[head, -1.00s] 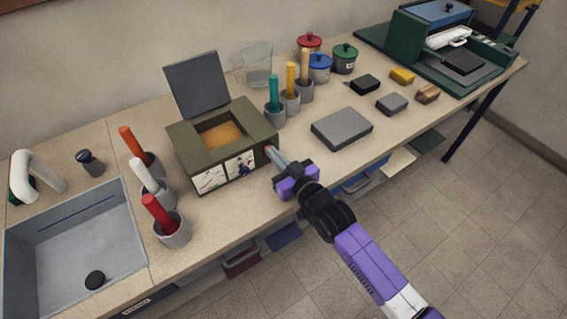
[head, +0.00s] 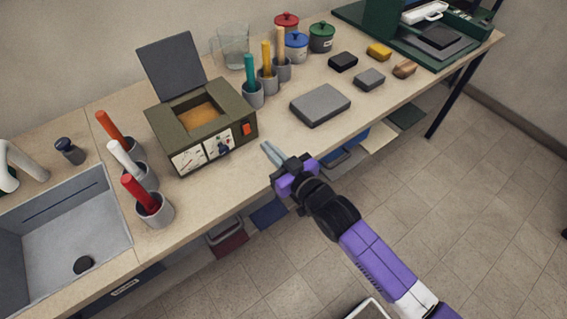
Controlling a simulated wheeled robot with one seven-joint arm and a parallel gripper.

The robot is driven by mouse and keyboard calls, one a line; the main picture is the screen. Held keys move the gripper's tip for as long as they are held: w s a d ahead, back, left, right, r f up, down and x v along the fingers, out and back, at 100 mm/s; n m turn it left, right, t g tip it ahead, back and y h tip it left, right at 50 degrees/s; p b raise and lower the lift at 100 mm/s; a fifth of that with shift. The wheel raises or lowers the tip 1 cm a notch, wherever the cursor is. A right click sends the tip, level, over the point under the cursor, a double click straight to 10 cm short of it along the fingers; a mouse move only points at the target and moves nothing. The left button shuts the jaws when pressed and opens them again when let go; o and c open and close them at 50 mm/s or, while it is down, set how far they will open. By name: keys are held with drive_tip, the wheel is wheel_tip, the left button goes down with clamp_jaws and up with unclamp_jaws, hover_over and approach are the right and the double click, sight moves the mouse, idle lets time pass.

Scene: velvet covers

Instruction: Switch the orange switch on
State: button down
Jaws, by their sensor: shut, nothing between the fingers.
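The orange switch (head: 246,129) is on the front face of a dark olive box (head: 174,126), at its right end. The box stands on the counter with its grey lid (head: 171,68) raised and an orange-brown inside showing. Which way the switch is set is too small to tell.
Cups with coloured sticks stand left (head: 153,208) and behind right (head: 253,94) of the box. A grey slab (head: 320,104) lies to the right. A sink (head: 75,232) is at the left. The counter in front of the switch is clear.

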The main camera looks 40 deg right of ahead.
drive_tip(key=s, duration=0.3)
drive_tip(key=s+b, duration=0.1)
drive_tip(key=s, duration=0.1)
drive_tip(key=shift+s+r, duration=0.3)
drive_tip(key=s+a+r, duration=0.1)
drive_tip(key=s, duration=0.9)
drive_tip(key=s+a+r+g, duration=0.1)
drive_tip(key=s+a+r, duration=0.1)
drive_tip(key=s, duration=0.8)
drive_tip(key=s+a+r+g, duration=0.1)
drive_tip(key=s+a+r, duration=0.1)
drive_tip(key=s, duration=0.8)
drive_tip(key=shift+s+a+r, duration=0.25)
drive_tip(key=shift+s, duration=0.05)
drive_tip(key=c, duration=2.1)
unclamp_jaws()
